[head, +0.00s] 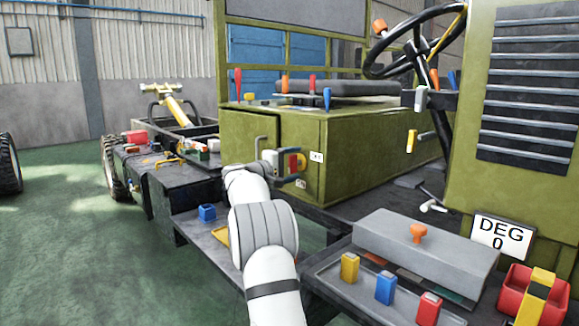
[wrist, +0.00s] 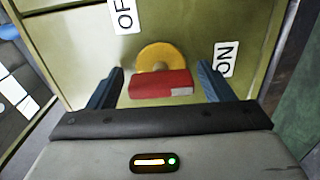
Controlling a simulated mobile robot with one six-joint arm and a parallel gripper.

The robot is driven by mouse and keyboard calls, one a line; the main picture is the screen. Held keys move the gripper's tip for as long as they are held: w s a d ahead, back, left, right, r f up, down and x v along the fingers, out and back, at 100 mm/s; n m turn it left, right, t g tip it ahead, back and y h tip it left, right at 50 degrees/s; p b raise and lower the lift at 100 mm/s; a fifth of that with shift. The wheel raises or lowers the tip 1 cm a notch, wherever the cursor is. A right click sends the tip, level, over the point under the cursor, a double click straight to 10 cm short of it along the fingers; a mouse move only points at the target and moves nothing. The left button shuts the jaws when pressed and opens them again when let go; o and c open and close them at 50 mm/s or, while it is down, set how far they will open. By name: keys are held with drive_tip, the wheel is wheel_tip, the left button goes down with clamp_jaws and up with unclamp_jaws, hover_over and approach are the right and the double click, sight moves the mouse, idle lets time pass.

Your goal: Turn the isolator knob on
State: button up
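The isolator knob is a red handle bar (wrist: 160,85) on a yellow disc (wrist: 157,56), fixed to an olive green panel (wrist: 75,50). In the wrist view the bar lies roughly level, with a pale patch near its right end. A white "OFF" label (wrist: 125,15), cut off by the frame edge, is up and left of the disc; an "ON" label (wrist: 225,59) is to its right. My gripper (wrist: 158,88) is open, its dark blue fingers either side of the bar with gaps at both ends. In the head view my gripper (head: 290,168) is at the panel, partly covering the red bar (head: 293,164).
A bent handle (head: 260,147) sticks out left of the knob. A blue block (head: 207,213) stands on the ledge below.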

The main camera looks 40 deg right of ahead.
drive_tip(key=shift+o, duration=0.2)
drive_tip(key=a+p, duration=0.1)
drive_tip(key=a, duration=0.6)
drive_tip(key=shift+s+a, duration=0.3)
drive_tip(key=shift+a, duration=0.1)
